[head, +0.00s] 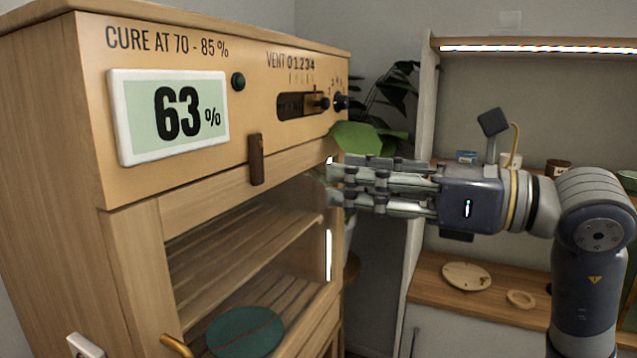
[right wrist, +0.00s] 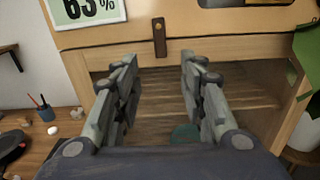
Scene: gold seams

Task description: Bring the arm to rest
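My right gripper (head: 332,184) comes in from the right and is level with the upper part of the cabinet's open compartment, near its right front edge. In the right wrist view its fingers (right wrist: 158,64) are spread apart with nothing between them. The wooden cabinet (head: 120,190) carries the words "CURE AT 70 - 85 %" and a display (head: 170,115) reading 63%. A teal round plate (head: 245,331) lies inside on a lower slatted shelf. My left gripper is not in view.
A vent slider (head: 317,102) and a dark handle (head: 256,160) are on the cabinet front. A leafy plant (head: 365,138) stands behind the gripper. A shelf unit on the right holds a round wooden board (head: 466,276) and a small ring-shaped piece (head: 520,299).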

